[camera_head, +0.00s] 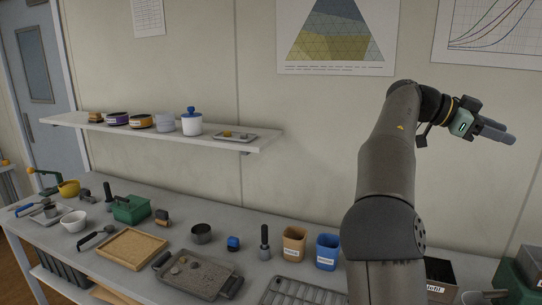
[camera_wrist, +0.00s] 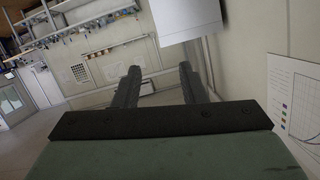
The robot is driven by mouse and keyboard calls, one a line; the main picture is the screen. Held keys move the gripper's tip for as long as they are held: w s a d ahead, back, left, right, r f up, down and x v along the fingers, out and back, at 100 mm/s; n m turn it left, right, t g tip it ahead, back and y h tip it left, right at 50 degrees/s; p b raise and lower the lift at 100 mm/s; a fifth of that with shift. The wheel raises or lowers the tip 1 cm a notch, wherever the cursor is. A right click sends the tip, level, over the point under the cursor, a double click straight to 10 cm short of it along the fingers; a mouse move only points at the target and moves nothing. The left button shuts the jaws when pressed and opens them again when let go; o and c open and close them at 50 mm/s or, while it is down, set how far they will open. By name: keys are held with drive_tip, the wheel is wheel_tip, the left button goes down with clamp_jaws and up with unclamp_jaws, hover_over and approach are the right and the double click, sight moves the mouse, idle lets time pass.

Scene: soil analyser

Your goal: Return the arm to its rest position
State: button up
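My arm (camera_head: 387,165) stands raised at the right in the head view, its upper part bent over to the right. My gripper (camera_head: 508,132) is at its end, high above the bench and in front of the wall, below the curve chart. In the wrist view my gripper (camera_wrist: 158,78) shows two dark fingers apart, with nothing between them. It is open, empty and touching nothing that I can see.
The bench (camera_head: 200,220) below holds a cork-coloured tray (camera_head: 130,248), a grey tray with stones (camera_head: 197,275), orange (camera_head: 293,243) and blue (camera_head: 327,252) cups and a green box (camera_head: 130,209). A wall shelf (camera_head: 165,132) holds jars. The air around my gripper looks clear.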

wheel_tip(320, 180, down, 11)
drive_tip(key=s+n+t+y+b, duration=0.2)
drive_tip(key=n+y, duration=0.1)
drive_tip(key=n, duration=0.2)
drive_tip(key=a+f+n+t+y, duration=0.1)
drive_tip(key=a+f+n, duration=0.1)
drive_tip(key=f, duration=0.3)
drive_tip(key=s+a+f+n+t+y+b, duration=0.1)
drive_tip(key=a+f+n+y, duration=0.1)
drive_tip(key=a+f, duration=0.2)
drive_tip(key=s+a+f+n+t+y+b, duration=0.1)
drive_tip(key=a+f+n+y, duration=0.1)
drive_tip(key=a+f, duration=0.2)
drive_tip(key=shift+s+f+n, duration=0.1)
drive_tip(key=shift+f+n, duration=0.3)
drive_tip(key=shift+f, duration=0.4)
drive_tip(key=s+a+f+n+y+b, duration=0.2)
drive_tip(key=s+a+f+n, duration=0.4)
drive_tip(key=s+a+f, duration=0.3)
drive_tip(key=s+a+f+n+t+y+b, duration=0.1)
drive_tip(key=s+a+f+n+y, duration=0.3)
drive_tip(key=a, duration=1.4)
drive_tip(key=s+f+n, duration=0.3)
drive_tip(key=s+f, duration=0.3)
drive_tip(key=f, duration=0.1)
drive_tip(key=shift+s+f+b, duration=0.3)
drive_tip(key=shift+f+b, duration=0.05)
drive_tip(key=shift+b, duration=0.05)
